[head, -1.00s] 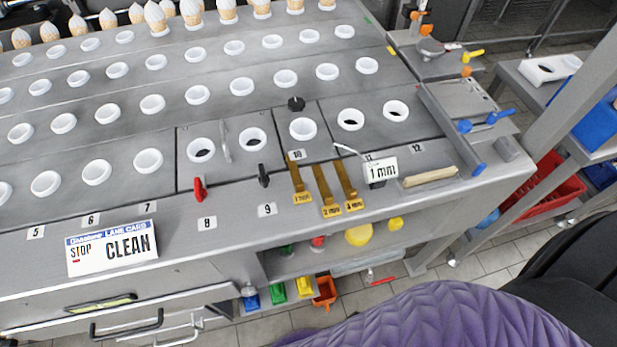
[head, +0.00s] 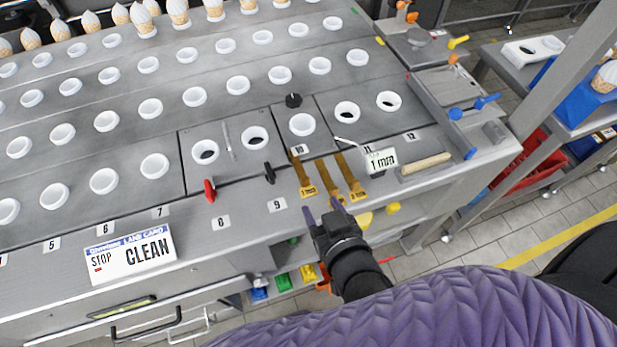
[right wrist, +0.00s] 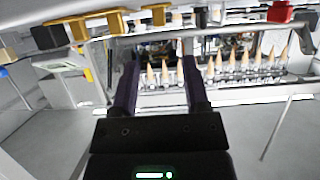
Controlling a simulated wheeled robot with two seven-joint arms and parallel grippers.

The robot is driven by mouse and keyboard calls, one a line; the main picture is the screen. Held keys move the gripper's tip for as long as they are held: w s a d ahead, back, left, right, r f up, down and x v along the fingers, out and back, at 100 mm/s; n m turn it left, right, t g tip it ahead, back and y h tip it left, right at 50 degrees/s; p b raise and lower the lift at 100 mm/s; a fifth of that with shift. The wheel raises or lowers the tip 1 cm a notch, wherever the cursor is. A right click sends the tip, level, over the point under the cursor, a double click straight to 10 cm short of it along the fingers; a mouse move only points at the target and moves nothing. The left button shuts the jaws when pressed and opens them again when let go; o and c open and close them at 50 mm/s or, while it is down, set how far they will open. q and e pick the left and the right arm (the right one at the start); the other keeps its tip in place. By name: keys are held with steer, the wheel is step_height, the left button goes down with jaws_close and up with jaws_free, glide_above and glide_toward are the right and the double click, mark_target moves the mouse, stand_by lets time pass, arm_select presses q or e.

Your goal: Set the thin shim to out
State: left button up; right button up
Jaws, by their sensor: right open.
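Three gold shim strips lie side by side over the counter's front edge below station 10. The leftmost, the thin shim (head: 304,180), has a tab that seems to read 1 mm. The other two, the middle shim (head: 328,183) and the right shim (head: 350,178), lie just right of it. My right gripper (head: 322,212) is open and empty, its fingers pointing at the counter's front edge just below the shim tabs, apart from them. In the right wrist view nothing is between its fingers (right wrist: 161,62), and gold tabs (right wrist: 108,22) show above them. My left gripper is not in view.
A red lever (head: 210,190) and a black lever (head: 269,173) stick up to the left. A CLEAN sign (head: 130,257) lies at the front left. A wooden bar (head: 426,164) lies to the right.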

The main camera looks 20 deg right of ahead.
mark_target(306, 181)
steer(key=b+x, duration=0.1)
steer(key=x, duration=0.8)
steer(key=shift+c, duration=0.3)
jaws_close()
steer(key=shift+s, duration=0.1)
stand_by(0.8)
